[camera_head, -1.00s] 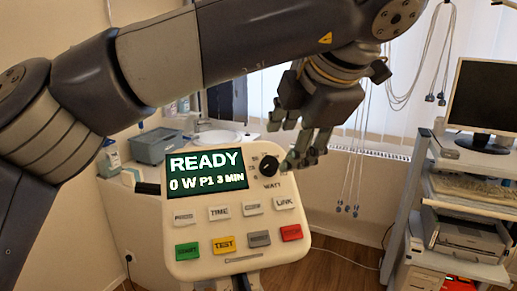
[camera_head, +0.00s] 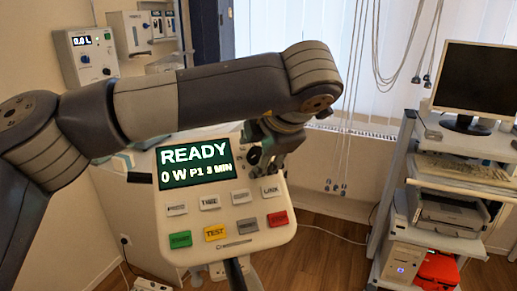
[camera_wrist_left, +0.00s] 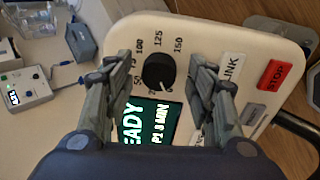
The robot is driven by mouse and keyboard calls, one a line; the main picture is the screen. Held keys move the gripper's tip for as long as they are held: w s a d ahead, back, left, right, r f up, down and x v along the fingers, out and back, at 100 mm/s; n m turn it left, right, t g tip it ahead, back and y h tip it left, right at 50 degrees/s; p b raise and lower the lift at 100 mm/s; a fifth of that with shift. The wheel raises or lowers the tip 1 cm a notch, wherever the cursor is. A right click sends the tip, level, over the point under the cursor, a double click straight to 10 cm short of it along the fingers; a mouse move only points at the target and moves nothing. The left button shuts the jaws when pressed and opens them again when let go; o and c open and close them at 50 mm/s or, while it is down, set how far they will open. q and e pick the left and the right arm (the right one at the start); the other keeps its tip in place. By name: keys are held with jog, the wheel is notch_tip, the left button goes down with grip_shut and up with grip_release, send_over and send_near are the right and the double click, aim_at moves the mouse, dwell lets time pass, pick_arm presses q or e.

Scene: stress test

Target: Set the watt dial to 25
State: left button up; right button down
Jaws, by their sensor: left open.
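The stress test control panel (camera_head: 223,240) stands in front of me, with a screen (camera_head: 195,164) reading READY, 0 W, P1, 3 MIN. The black watt dial (camera_wrist_left: 159,71) shows in the left wrist view, with numbers such as 100, 125 and 150 around it. My left gripper (camera_wrist_left: 160,92) is open, its fingers on either side of the dial, with a gap on each side. In the head view the left gripper (camera_head: 270,160) is over the panel's upper right and mostly hides the dial. My right gripper is not in view.
Below the screen are several labelled buttons, including a red STOP button (camera_wrist_left: 276,75). A cart with a monitor (camera_head: 486,85) stands at the right. A wall device with a display (camera_head: 84,55) is at the upper left.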

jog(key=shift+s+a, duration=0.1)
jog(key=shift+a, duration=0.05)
pick_arm(q)
jog(key=shift+c, duration=1.1)
jog(key=shift+a, duration=0.1)
jog(key=c, duration=0.9)
jog(key=shift+o, duration=0.3)
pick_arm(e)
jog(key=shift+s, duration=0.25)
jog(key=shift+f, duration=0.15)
